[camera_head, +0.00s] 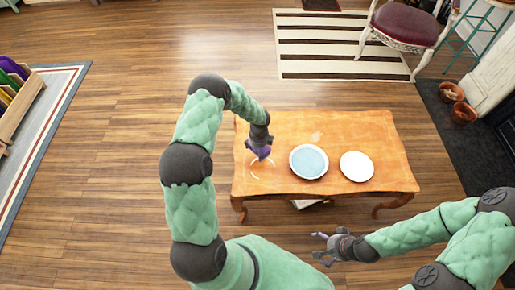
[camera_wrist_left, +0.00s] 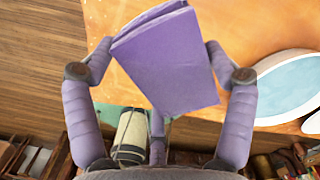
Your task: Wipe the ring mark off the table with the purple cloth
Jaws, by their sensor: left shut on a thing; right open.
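The purple cloth (camera_head: 261,152) is a folded pad in my left gripper (camera_head: 260,147), over the left part of the wooden table (camera_head: 334,128). In the left wrist view the cloth (camera_wrist_left: 168,62) sits between the two fingers of the left gripper (camera_wrist_left: 160,75), which is shut on it. The pale ring mark (camera_head: 256,172) shows on the table's left side, just below and around the cloth; the cloth and gripper hide part of it. I cannot tell whether the cloth touches the table. My right gripper (camera_head: 322,247) is open and empty, in front of the table's near edge.
A plate with a blue centre (camera_head: 309,161) stands right of the ring mark, and also shows in the left wrist view (camera_wrist_left: 290,85). A white plate (camera_head: 356,166) is further right. A faint pale spot (camera_head: 316,136) lies behind the blue plate. The table's back right is clear.

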